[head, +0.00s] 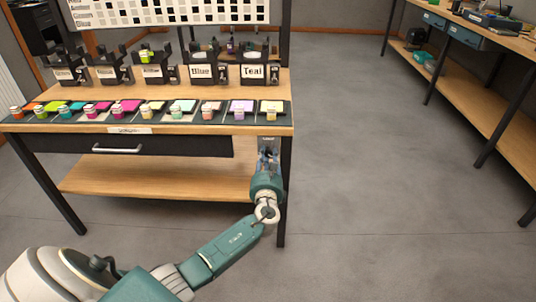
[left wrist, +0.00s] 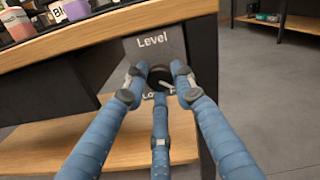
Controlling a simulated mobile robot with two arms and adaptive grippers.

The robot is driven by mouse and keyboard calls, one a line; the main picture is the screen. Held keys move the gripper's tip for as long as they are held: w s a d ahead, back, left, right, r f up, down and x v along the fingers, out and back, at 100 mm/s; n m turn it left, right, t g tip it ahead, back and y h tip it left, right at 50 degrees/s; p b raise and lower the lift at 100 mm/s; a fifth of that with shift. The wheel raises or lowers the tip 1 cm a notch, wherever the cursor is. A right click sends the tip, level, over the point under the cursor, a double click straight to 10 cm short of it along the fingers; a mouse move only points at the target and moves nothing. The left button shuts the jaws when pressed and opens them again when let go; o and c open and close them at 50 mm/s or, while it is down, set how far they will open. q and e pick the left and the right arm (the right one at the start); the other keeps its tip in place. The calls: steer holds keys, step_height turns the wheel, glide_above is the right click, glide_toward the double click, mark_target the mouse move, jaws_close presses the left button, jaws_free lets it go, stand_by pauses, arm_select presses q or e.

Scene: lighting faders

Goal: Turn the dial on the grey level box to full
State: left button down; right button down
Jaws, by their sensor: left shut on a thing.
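The grey level box (left wrist: 152,49) is under the front edge of the bench top, near the bench's right leg, with the word "Level" on its face. Its dark round dial (left wrist: 158,73) is in the middle of the left wrist view. A light pointer mark on it seems to slant to the lower right. Lettering starting with "Lo" shows below left of the dial; the lettering below right is mostly hidden by a finger. My left gripper (left wrist: 159,82) has its blue fingers closed around the dial. In the head view the left gripper (head: 268,150) hides most of the box. My right gripper is not seen.
The bench top (head: 180,126) overhangs just above the gripper. A row of coloured pads and small jars (head: 207,111) stands on it, with labelled black holders (head: 202,73) behind. A drawer with a handle (head: 117,149) is to the left. The floor (head: 380,180) to the right is clear.

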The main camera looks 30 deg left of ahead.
arm_select(q)
steer(key=shift+d+f, duration=0.35)
steer(key=shift+f, duration=0.1)
steer(key=c, duration=1.4)
jaws_free()
steer(key=shift+c, duration=0.2)
steer(key=shift+a, duration=0.1)
steer(key=shift+r, duration=0.2)
steer(key=shift+s, duration=0.1)
steer(key=v, duration=1.1)
steer(key=shift+s+d, duration=0.2)
steer(key=shift+s, duration=0.15)
steer(key=shift+o, duration=0.2)
